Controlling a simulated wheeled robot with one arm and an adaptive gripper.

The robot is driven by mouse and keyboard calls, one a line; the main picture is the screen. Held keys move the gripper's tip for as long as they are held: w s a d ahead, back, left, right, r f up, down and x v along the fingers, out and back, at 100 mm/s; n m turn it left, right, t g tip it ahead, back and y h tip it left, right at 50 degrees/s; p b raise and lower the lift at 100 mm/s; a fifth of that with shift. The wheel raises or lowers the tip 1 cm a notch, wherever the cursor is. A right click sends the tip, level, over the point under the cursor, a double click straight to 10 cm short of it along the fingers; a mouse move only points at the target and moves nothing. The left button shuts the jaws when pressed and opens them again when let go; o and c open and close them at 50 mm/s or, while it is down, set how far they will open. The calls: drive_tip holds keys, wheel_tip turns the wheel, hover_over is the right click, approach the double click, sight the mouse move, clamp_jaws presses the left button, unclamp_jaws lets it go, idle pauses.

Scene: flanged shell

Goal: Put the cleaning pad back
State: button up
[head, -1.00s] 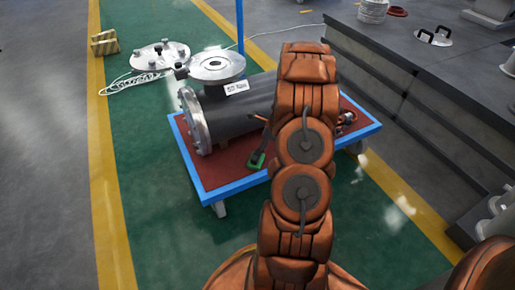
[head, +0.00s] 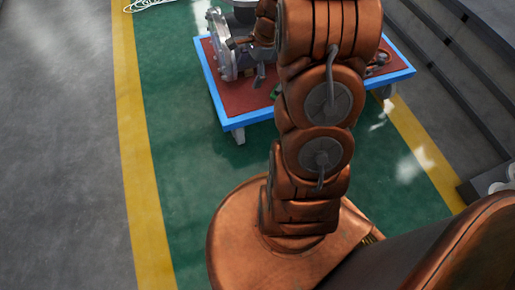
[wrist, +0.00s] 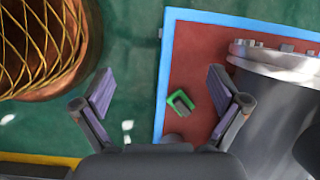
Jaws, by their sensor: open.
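The cleaning pad, which I take to be the small green piece with a dark middle (wrist: 180,102), lies on the red top of the cart (wrist: 190,60), near its blue edge. In the head view only a bit of green (head: 276,92) shows beside my arm. My gripper (wrist: 160,90) is open and empty, its two fingers wide apart. In the wrist view the pad appears between the fingers, closer to the right one, with the gripper above and apart from it. In the head view my arm covers much of the cart.
A grey flanged shell (wrist: 275,100) lies on the cart beside the pad, close to the right finger in the wrist view. Its flange (head: 222,45) shows in the head view. Grey steps or platform (head: 450,80) stand at right. The green floor (head: 190,160) left of the cart is clear.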

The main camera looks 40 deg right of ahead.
drive_tip(key=s+a+r+n+g, duration=0.2)
drive_tip(key=s+a+r+n, duration=0.3)
drive_tip(key=a, duration=0.3)
drive_tip(key=s+a+r+n+g, duration=0.1)
drive_tip(key=s+a+r+n, duration=0.2)
drive_tip(key=s+a+n, duration=0.3)
drive_tip(key=s+a+r+n+g+h, duration=0.1)
drive_tip(key=s+n, duration=0.3)
drive_tip(key=s, duration=0.4)
drive_tip(key=s+a+r+n+g+h, duration=0.1)
drive_tip(key=s+a+n, duration=0.3)
drive_tip(key=s, duration=0.4)
drive_tip(key=shift+s+r+n+h, duration=0.35)
drive_tip(key=shift+r+n+h, duration=0.35)
drive_tip(key=shift+r, duration=0.05)
drive_tip(key=shift+a+r, duration=0.1)
drive_tip(key=shift+r, duration=0.05)
